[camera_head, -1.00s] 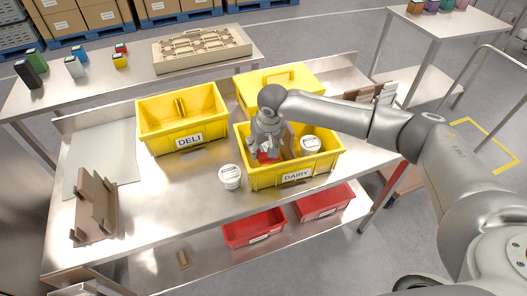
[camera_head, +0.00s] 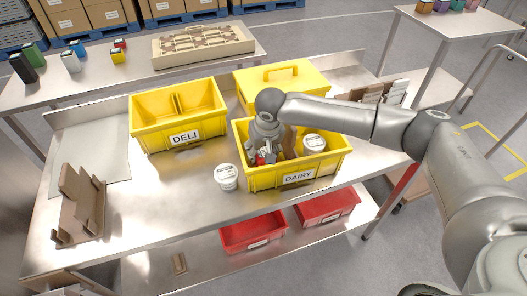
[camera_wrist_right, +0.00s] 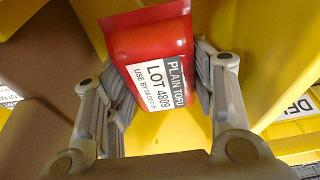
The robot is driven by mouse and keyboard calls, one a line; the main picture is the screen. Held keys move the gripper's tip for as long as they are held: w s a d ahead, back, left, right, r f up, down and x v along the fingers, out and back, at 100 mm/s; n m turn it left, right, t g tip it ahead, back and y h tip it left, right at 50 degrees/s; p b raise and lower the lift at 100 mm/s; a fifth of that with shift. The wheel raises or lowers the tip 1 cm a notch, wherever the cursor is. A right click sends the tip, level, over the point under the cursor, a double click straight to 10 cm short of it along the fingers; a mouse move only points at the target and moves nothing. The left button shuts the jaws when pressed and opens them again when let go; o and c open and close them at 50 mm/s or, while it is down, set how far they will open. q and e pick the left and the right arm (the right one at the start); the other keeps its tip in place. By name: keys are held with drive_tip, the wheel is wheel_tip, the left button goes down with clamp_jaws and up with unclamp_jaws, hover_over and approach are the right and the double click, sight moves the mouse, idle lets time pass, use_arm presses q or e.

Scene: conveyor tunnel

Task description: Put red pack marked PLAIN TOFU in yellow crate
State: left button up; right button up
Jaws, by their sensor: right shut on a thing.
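The red pack marked PLAIN TOFU (camera_wrist_right: 152,52) is between the fingers of my right gripper (camera_wrist_right: 160,100), its label facing the wrist camera. In the head view, a small part of the red pack (camera_head: 262,159) shows below the right gripper (camera_head: 263,152). This gripper is shut on the pack, inside or just over the left part of the yellow crate labelled DAIRY (camera_head: 262,181). Whether the pack touches the crate floor is hidden. Another yellow crate, labelled DELI (camera_head: 160,139), stands to the left with an empty-looking inside and a divider. My left gripper is not in view.
A white round tub (camera_head: 226,178) stands on the table just left of the DAIRY crate. Another white tub (camera_head: 314,143) is in that crate's right part, beside a brown divider (camera_head: 290,140). A lidded yellow box (camera_head: 300,82) stands behind. A brown rack (camera_head: 82,205) is at left.

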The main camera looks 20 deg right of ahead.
drive_tip(key=shift+a+f, duration=0.1)
drive_tip(key=shift+f, duration=0.55)
drive_tip(key=o, duration=1.2)
drive_tip(key=shift+c, duration=0.2)
drive_tip(key=shift+r, duration=0.1)
drive_tip(key=shift+w+r, duration=0.1)
drive_tip(key=shift+r, duration=0.2)
drive_tip(key=b+v, duration=0.2)
drive_tip(key=v, duration=1)
drive_tip(key=shift+r, duration=0.3)
drive_tip(key=shift+f, duration=0.1)
